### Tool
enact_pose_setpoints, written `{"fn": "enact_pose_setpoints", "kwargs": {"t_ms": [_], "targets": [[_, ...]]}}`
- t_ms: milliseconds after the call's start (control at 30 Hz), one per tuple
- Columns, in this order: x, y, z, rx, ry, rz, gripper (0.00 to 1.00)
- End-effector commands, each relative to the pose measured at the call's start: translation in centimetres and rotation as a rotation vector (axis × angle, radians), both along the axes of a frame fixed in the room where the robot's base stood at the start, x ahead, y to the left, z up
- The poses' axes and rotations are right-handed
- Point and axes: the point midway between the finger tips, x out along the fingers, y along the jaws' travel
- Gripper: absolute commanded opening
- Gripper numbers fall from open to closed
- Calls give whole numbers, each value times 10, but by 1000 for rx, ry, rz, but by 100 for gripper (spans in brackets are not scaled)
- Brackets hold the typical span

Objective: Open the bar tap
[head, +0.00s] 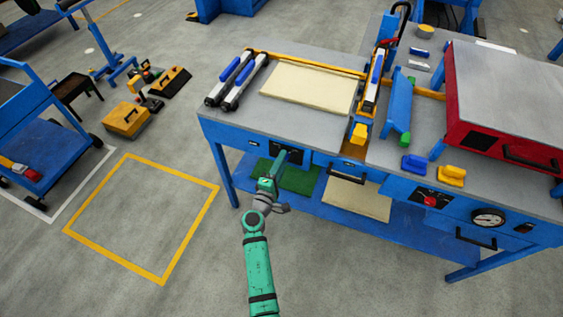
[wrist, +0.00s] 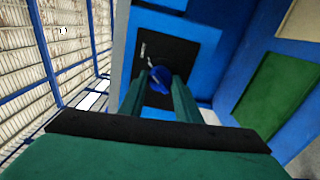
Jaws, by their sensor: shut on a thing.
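The bar tap (wrist: 160,76) shows in the wrist view as a blue knob on a black plate (wrist: 180,53) with small white markings. The plate is set in the blue front of the workbench. My gripper (wrist: 160,85) is shut on the tap, with one green finger on either side of it. In the head view my gripper (head: 281,158) reaches the bench front at the black plate (head: 296,156), below the tabletop's left part. The tap itself is hidden there behind my gripper.
The grey workbench top (head: 225,124) overhangs the plate. A green panel (head: 300,178) lies on the shelf below, to the right of my gripper. A red knob (head: 430,201) and a gauge (head: 488,217) sit farther right. Floor to the left is open, marked by a yellow square (head: 191,235).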

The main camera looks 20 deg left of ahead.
Motion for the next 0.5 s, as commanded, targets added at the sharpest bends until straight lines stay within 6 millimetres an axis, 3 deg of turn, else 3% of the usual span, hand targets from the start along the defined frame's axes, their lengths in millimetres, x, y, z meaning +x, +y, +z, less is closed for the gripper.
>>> {"fn": "enact_pose_setpoints", "kwargs": {"t_ms": [500], "targets": [[-1,-1,-1,109,-2,-2,8]]}}
